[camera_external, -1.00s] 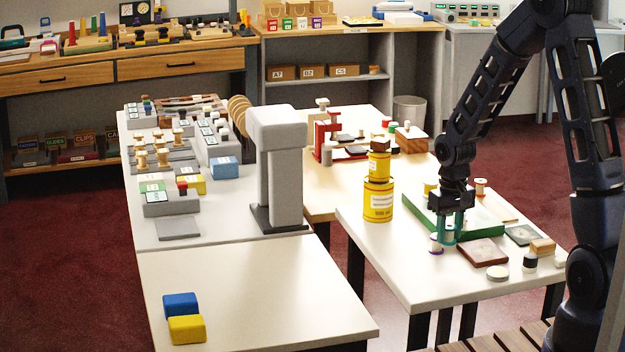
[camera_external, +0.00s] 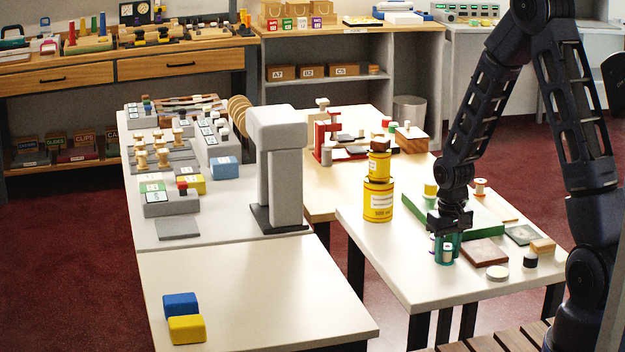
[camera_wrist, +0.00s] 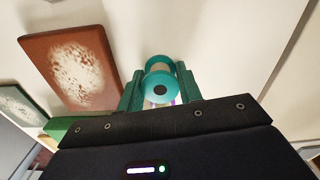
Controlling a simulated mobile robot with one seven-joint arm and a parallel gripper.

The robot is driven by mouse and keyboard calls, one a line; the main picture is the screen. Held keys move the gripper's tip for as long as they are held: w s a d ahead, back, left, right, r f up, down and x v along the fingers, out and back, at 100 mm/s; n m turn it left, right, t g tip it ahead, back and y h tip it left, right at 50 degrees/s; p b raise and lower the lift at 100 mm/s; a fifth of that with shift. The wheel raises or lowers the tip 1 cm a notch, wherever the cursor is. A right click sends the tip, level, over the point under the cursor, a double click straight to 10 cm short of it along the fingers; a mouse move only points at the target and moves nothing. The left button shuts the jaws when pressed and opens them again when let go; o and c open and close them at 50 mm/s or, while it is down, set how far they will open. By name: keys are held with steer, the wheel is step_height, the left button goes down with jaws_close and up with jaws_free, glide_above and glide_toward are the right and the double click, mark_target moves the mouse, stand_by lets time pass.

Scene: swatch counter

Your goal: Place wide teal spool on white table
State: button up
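The wide teal spool (camera_wrist: 160,82), with a pale middle and a dark hole, sits between the fingertips of my gripper (camera_wrist: 160,86) in the wrist view. The fingers flank it closely; whether they press on it is not clear. In the external view my gripper (camera_external: 447,247) points down at the front left of the right-hand white table (camera_external: 400,268), and its green fingers largely hide the spool. A small white-and-purple spool (camera_external: 433,243) is right beside the fingers, partly hidden. Another white table (camera_external: 260,300) stands at the front left.
A brown swatch tile (camera_external: 485,252), a white disc (camera_external: 497,273) and a black-and-white spool (camera_external: 530,261) lie to the right. Blue (camera_external: 180,305) and yellow (camera_external: 187,329) blocks occupy the left table's front corner.

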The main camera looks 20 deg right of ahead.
steer(key=o, duration=0.4)
steer(key=shift+o, duration=0.2)
step_height(320, 180, up, 12)
step_height(320, 180, up, 9)
steer(key=t, duration=0.1)
glide_above(448, 246)
steer(key=s+d, duration=0.4)
steer(key=s+d+r+m+t, duration=0.1)
steer(key=s+d+r, duration=0.3)
steer(key=s, duration=0.6)
steer(key=s+d+r+t, duration=0.2)
steer(key=s+d+r, duration=0.2)
steer(key=s+r, duration=0.5)
steer(key=shift+s+m+t, duration=0.3)
steer(key=shift+s+m, duration=0.1)
steer(key=shift+s, duration=0.6)
